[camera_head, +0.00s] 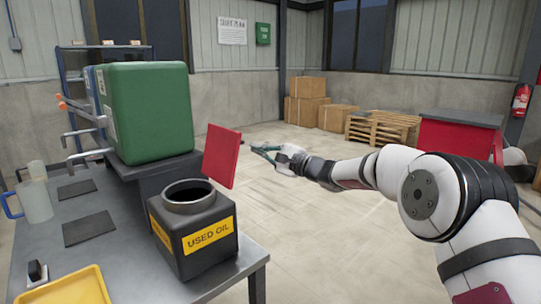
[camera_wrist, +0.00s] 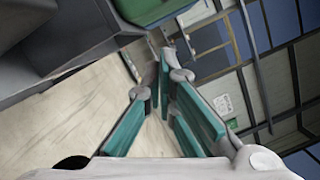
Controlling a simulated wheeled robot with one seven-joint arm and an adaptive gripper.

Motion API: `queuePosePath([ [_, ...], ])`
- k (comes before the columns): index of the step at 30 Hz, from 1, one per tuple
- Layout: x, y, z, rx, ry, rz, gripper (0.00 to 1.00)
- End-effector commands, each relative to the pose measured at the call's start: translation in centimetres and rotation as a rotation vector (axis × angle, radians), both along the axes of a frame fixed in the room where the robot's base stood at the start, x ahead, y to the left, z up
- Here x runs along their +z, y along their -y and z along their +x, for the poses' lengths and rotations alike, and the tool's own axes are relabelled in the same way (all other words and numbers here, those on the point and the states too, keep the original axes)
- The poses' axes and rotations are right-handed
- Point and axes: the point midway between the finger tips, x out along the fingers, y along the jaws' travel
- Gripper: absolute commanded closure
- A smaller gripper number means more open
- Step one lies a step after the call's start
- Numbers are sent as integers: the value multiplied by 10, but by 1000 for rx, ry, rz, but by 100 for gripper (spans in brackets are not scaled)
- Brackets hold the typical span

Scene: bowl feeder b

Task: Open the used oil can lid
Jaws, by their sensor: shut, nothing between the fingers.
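The used oil can (camera_head: 205,258) is a dark square can with a yellow "USED OIL" label, on the right front corner of the grey table. Its round mouth is uncovered and dark inside. The red lid (camera_head: 221,156) stands up, slightly tilted, at the right rear of the mouth. My gripper (camera_head: 262,149) is to the right of the lid, beyond the table edge, at about the height of the lid's upper half. Its teal fingers also show in the wrist view (camera_wrist: 163,68), converging at the tips with nothing held. Neither can nor lid is clearly seen in the wrist view.
A clear jug (camera_head: 35,202) and a yellow tray (camera_head: 75,288) are at left. Boxes (camera_head: 306,100), pallets (camera_head: 382,128) and a red cabinet (camera_head: 455,142) stand farther off. The floor between is clear.

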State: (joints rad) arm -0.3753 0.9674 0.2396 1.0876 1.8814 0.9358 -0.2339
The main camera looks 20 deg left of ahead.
Motion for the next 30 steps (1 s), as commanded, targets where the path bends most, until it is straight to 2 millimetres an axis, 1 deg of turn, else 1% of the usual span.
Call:
queuePosePath([
  [1, 3, -4, -4, 2, 1, 0, 100],
  [6, 12, -10, -20, 1, 0, 0, 100],
  [11, 16, -14, -30, 1, 0, 0, 100],
  [25, 19, -15, -34, 1, 8, -2, 100],
  [30, 28, -18, -41, 1, 98, -39, 100],
])
